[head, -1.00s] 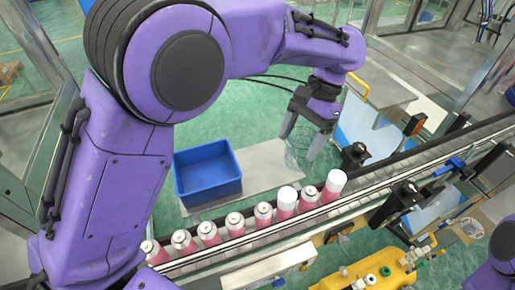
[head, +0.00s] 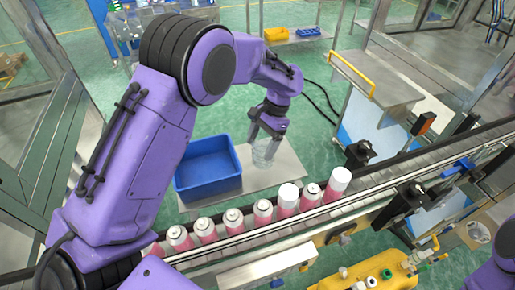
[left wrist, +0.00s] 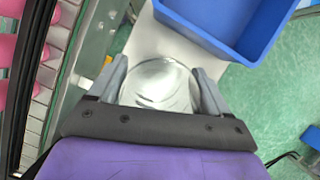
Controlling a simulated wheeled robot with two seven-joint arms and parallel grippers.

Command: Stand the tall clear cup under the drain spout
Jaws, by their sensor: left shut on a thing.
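The tall clear cup (head: 264,153) is between the fingers of my left gripper (head: 266,140), which is shut on it. They are over the pale board beside the blue bin in the head view. I cannot tell whether the cup's base touches the board. In the left wrist view the round clear cup (left wrist: 160,86) fills the space between the two grey fingers of my left gripper (left wrist: 159,72). I cannot pick out the drain spout with certainty. My right gripper is out of view.
The blue bin (head: 208,190) is just left of the cup. A conveyor (head: 385,170) with several pink cans (head: 263,212) runs in front. A yellow unit with valves (head: 358,277) stands at the bottom.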

